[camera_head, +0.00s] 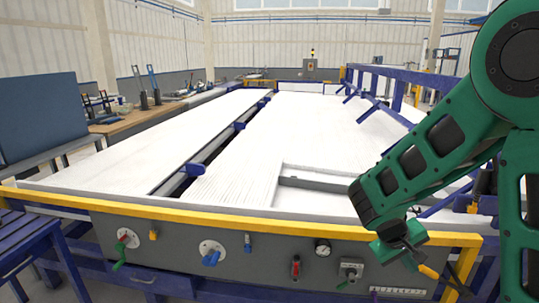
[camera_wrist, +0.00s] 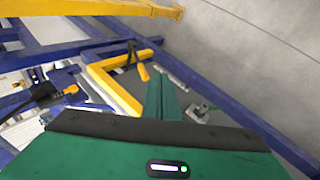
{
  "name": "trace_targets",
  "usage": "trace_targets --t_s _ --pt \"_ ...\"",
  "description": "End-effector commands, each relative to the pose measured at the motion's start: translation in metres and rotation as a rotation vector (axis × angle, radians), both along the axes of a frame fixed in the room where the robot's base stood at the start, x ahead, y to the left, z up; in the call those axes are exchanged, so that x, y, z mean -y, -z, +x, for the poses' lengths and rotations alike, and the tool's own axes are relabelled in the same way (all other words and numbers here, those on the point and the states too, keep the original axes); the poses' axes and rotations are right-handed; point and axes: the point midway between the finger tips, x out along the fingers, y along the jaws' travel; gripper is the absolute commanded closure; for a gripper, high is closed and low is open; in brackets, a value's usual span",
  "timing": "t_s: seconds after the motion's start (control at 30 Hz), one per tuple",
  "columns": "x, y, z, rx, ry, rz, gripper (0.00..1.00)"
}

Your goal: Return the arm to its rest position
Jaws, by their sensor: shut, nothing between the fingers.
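My green arm reaches in from the right edge of the head view and bends down beside the front right corner of the large machine table. My gripper (camera_head: 400,240) hangs in front of the table's front panel, near its right end. In the wrist view, the gripper's green fingers (camera_wrist: 164,92) are together with nothing between them. The fingertips are hard to make out in the head view.
A yellow rail (camera_head: 230,215) edges the table (camera_head: 120,150). A blue bench (camera_head: 30,235) stands at the left. Blue frame beams (camera_head: 425,75) run along the table's right side. The white tabletop is mostly bare.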

Motion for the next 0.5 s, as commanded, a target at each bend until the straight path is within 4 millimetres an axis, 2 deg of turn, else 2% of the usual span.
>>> trace_targets --t_s 0.03,0.2,0.33,0.5 --pt "0.014 -0.008 -0.016 0.002 0.063 0.049 1.00" --pt "0.039 -0.026 -0.072 -0.012 0.240 0.200 1.00" --pt "0.049 -0.041 -0.115 -0.013 0.358 0.312 1.00" --pt "0.052 -0.059 -0.171 -0.009 0.489 0.449 1.00"
